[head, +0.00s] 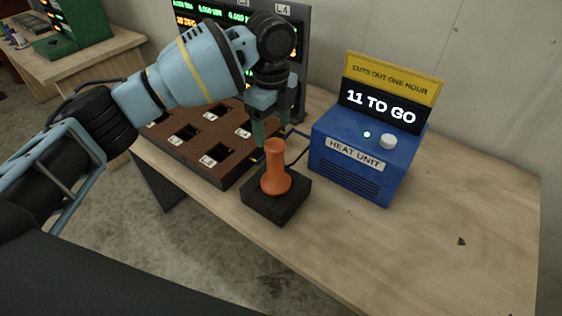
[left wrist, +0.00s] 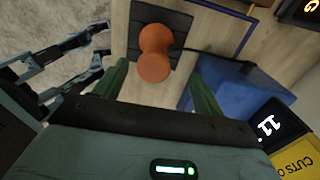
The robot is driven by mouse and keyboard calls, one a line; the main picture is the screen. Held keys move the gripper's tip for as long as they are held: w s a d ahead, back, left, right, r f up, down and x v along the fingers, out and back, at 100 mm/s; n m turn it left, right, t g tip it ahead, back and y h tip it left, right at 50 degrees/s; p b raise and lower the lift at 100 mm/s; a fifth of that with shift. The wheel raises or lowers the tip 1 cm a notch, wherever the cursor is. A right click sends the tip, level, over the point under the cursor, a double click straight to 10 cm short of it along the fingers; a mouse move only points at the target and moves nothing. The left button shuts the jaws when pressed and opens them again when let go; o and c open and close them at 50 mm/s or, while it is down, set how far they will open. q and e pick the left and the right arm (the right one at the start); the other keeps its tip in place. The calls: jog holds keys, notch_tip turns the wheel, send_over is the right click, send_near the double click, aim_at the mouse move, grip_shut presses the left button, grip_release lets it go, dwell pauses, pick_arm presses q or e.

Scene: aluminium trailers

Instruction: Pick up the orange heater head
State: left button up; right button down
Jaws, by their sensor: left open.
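The orange heater head (head: 276,170) stands upright on a black square block (head: 290,205) near the table's front edge. In the left wrist view the heater head (left wrist: 155,55) shows from above, between and just beyond the green fingers. My left gripper (head: 271,138) is open, pointing down, with its fingertips close to the top of the heater head. The left wrist view also shows this gripper (left wrist: 158,78) with nothing held between its fingers. Dark and pale-blue jointed parts of mine (left wrist: 65,55) show at the left there; their jaw state is unclear.
A blue heat unit (head: 355,160) with a lit "11 TO GO" sign stands right of the block, with a cable nearby. A brown tray with square openings (head: 225,178) lies to the left, before a display panel (head: 302,60). The table's right part (head: 440,240) is mostly clear.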

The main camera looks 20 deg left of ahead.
aim_at(275, 144)
pick_arm(q)
jog(key=shift+s, duration=0.5)
jog(key=shift+s+f, duration=0.2)
jog(key=shift+w+f, duration=0.25)
jog(key=shift+f, duration=0.75)
jog(key=shift+s+d+f, duration=0.1)
jog(key=shift+d+f, duration=0.05)
jog(key=shift+f, duration=0.2)
jog(key=shift+d+f, duration=0.2)
jog(key=shift+f, duration=2)
grip_shut()
jog(key=shift+r, duration=0.1)
